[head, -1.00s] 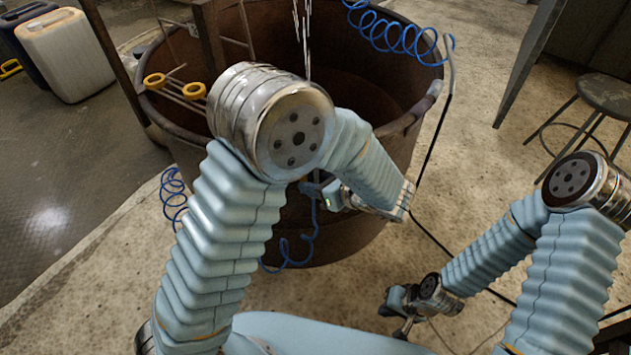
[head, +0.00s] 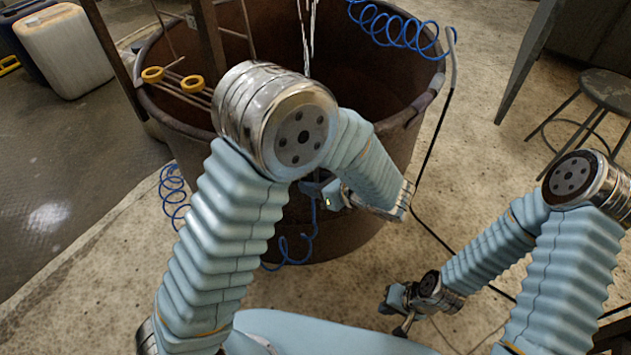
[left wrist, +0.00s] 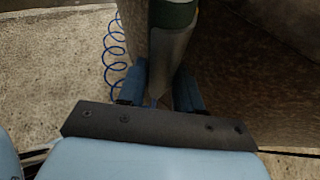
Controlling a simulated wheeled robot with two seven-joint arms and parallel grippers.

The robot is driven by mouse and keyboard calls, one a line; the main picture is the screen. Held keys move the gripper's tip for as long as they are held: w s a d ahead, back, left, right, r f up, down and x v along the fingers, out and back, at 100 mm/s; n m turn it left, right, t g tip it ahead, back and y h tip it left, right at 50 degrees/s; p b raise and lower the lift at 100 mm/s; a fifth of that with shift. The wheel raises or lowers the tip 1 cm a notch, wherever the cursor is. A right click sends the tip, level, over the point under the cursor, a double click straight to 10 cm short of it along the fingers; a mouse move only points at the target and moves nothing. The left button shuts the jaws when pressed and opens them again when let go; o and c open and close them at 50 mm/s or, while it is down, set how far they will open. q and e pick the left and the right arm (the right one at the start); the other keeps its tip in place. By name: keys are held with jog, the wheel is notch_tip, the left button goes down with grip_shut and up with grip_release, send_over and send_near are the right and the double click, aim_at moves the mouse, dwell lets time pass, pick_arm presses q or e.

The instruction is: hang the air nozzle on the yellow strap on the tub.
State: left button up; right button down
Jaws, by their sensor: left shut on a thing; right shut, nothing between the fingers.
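The large rusty brown tub (head: 350,237) stands in front of me in the head view. In the left wrist view, the left gripper (left wrist: 160,92) is shut on a grey metallic piece with a green band, apparently the air nozzle (left wrist: 172,45). A blue coiled hose (head: 290,250) hangs below the gripper in the head view. My right gripper (head: 402,322) is shut and empty, low over the floor right of the tub.
Rods with yellow rings (head: 192,84) lie across the tub's left rim. Another blue coil (head: 395,30) hangs at the back rim, with a black cable (head: 432,150) at the right. A stool (head: 605,95) stands far right. A white jug (head: 65,52) stands at upper left.

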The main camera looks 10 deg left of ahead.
pick_arm(q)
jog(key=o, duration=1.1)
jog(key=v, duration=1.4)
jog(key=s+a+f+n+g+h, duration=0.2)
jog(key=s+f+n+g+h, duration=0.25)
jog(key=f, duration=0.45)
jog(key=s+a+f+n+g+h, duration=0.1)
jog(key=s+a+f+n+h, duration=0.15)
jog(key=f+n+h, duration=0.45)
jog(key=s+a+f+n+g+h, duration=0.1)
jog(key=s+f+n+g+h, duration=0.25)
jog(key=f+n, duration=0.6)
jog(key=a+f+n+t, duration=0.4)
jog(key=f+n, duration=0.1)
jog(key=shift+a+f+n, duration=0.15)
jog(key=shift+f+n, duration=0.25)
